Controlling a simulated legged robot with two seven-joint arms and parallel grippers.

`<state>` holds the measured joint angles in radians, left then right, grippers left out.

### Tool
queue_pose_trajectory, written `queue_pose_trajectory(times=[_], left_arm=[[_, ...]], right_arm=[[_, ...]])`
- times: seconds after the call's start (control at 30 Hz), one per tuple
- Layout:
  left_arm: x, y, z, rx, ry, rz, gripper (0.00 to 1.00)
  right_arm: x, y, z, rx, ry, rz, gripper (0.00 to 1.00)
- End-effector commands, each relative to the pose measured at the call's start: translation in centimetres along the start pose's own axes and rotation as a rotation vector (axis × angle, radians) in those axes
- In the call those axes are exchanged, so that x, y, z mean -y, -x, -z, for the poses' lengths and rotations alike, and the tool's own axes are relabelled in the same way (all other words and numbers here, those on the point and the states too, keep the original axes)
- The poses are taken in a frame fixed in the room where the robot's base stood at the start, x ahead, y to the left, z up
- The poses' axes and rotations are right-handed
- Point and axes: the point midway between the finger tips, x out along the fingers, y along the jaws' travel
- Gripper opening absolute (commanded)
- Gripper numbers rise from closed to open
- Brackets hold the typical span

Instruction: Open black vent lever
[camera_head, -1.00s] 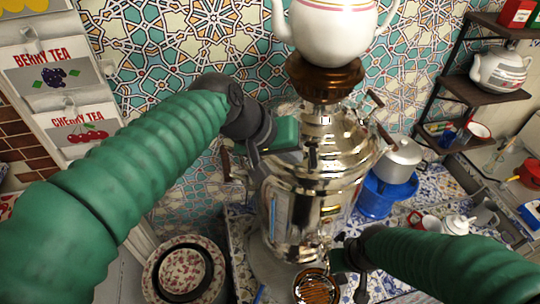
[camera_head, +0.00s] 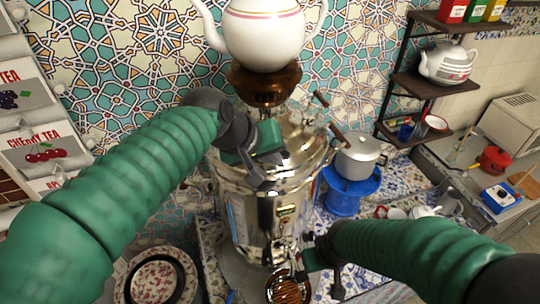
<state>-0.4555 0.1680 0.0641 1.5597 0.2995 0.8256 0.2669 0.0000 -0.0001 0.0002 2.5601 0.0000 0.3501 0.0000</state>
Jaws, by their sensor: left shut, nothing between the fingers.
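The shiny metal samovar (camera_head: 288,205) stands at the centre of the head view. A brown crown (camera_head: 264,84) on its top holds a white teapot (camera_head: 265,35) with a pink band. My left gripper (camera_head: 266,155) is shut and empty, over the left of the samovar's upper rim, overlapping it in the picture. I cannot tell whether it touches. I cannot make out the black vent lever; the gripper may be covering it. My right gripper (camera_head: 303,262) is beside the tap low on the samovar's front; its fingers are too small and dark to read.
A brown handle (camera_head: 337,132) sticks out at the samovar's right. A metal pot (camera_head: 359,157) sits on a blue stand (camera_head: 349,194) behind right. A floral plate (camera_head: 152,281) is at lower left. A shelf (camera_head: 434,86) holds another teapot (camera_head: 447,63).

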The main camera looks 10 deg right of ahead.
Motion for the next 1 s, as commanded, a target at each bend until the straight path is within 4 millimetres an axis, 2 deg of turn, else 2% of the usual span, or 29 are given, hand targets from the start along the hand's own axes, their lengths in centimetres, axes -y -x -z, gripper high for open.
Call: queue_pose_trajectory(times=[0.7,1.0], left_arm=[[-1.12,-0.76,0.02,0.003,-0.005,0.000,0.00],[-0.14,-0.63,0.96,0.000,-0.004,0.002,0.00]], right_arm=[[0.00,0.14,0.04,0.000,0.000,0.000,0.00],[-0.01,0.32,0.08,0.000,0.000,0.000,0.00]])
